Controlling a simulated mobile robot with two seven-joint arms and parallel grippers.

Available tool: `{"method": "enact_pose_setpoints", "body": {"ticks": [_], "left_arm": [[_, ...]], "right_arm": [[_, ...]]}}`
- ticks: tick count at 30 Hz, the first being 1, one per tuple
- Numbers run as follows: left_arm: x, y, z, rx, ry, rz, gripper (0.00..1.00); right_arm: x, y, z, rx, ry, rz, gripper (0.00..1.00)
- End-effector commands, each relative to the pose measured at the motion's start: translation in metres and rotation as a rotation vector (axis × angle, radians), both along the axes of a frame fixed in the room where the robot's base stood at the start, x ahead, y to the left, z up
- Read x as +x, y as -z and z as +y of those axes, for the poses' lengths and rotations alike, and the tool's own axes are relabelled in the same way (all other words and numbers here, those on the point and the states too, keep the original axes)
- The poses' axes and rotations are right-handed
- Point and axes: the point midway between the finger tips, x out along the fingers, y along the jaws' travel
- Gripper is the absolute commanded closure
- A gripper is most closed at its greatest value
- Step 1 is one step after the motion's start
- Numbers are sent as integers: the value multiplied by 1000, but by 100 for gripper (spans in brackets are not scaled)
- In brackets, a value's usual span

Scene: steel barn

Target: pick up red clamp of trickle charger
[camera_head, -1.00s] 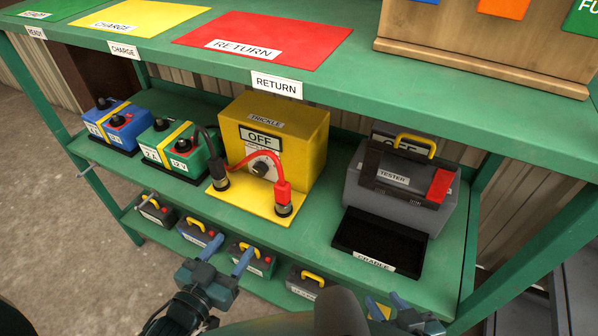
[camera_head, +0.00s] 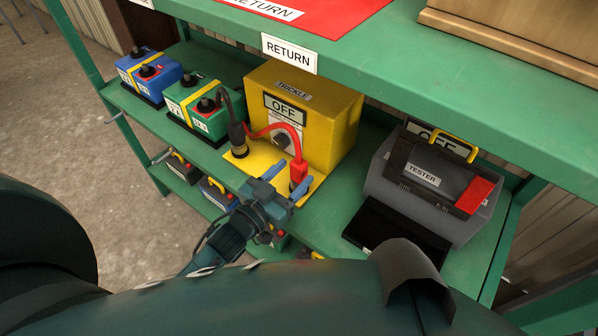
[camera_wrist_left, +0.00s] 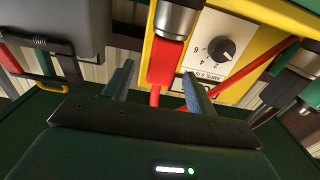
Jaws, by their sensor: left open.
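The trickle charger (camera_head: 340,120) is a yellow box reading OFF, on the green middle shelf. Its red clamp (camera_head: 298,176) stands upright at the front right of the yellow base plate, joined to a red cable. The black clamp (camera_head: 237,138) stands to its left. My left gripper (camera_head: 284,188) is open, just in front of the red clamp. In the left wrist view the red clamp (camera_wrist_left: 165,62) shows between and beyond the open fingers (camera_wrist_left: 157,84); I cannot tell whether they touch it. The right gripper is not in view.
Green and blue batteries (camera_head: 198,105) stand left of the charger. The grey tester (camera_head: 430,178) and a black tray (camera_head: 395,228) are to the right. More batteries are on the lower shelf.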

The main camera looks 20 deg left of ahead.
Motion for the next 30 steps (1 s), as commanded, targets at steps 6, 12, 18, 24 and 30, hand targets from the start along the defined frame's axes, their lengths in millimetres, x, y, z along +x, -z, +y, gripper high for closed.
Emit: {"method": "enact_pose_setpoints", "body": {"ticks": [6, 12, 18, 24, 30], "left_arm": [[28, -10, -9, -1, 0, -4, 44], [48, -8, -16, 0, -1, 0, 44], [49, -7, -16, -1, -1, 1, 44], [49, -7, -16, 0, 0, 0, 56], [49, -7, -16, 0, 0, 0, 72]], "right_arm": [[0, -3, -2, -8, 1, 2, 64], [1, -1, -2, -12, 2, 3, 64], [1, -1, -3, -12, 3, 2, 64], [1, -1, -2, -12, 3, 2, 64], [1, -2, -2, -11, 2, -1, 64]]}}
